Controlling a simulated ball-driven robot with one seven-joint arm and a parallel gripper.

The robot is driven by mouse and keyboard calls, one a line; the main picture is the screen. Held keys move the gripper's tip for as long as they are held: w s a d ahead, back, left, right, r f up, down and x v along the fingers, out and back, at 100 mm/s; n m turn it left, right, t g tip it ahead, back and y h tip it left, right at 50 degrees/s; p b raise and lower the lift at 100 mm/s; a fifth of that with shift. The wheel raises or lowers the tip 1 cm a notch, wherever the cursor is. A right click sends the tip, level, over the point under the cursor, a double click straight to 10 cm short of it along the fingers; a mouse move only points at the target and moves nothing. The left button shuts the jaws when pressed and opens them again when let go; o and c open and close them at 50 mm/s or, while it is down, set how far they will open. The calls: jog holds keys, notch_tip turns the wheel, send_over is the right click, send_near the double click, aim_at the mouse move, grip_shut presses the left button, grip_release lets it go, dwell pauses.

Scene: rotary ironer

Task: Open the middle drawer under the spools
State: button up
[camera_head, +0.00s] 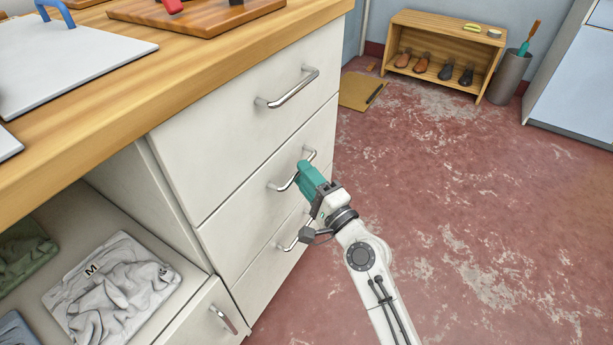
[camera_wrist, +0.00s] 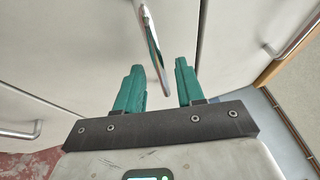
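The middle drawer (camera_head: 238,222) is a white front in a stack of three and looks closed, flush with the others. Its curved metal handle (camera_head: 280,186) also shows in the wrist view (camera_wrist: 152,45). My gripper (camera_head: 304,174) has teal fingers and is at this handle, hiding part of it. In the wrist view my gripper (camera_wrist: 159,72) is open, and the handle bar runs through the gap between its fingers, nearer the right one. I cannot tell whether a finger touches the bar. I see no clear spools.
The top drawer handle (camera_head: 288,88) is above and the bottom drawer handle (camera_head: 295,232) below. The wooden worktop (camera_head: 130,75) carries a wooden board (camera_head: 205,18). Folded cloth (camera_head: 110,285) lies on an open shelf at left. The red floor (camera_head: 450,190) in front is clear.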

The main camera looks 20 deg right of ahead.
jog(key=shift+c, duration=0.2)
grip_shut()
dwell(0.4)
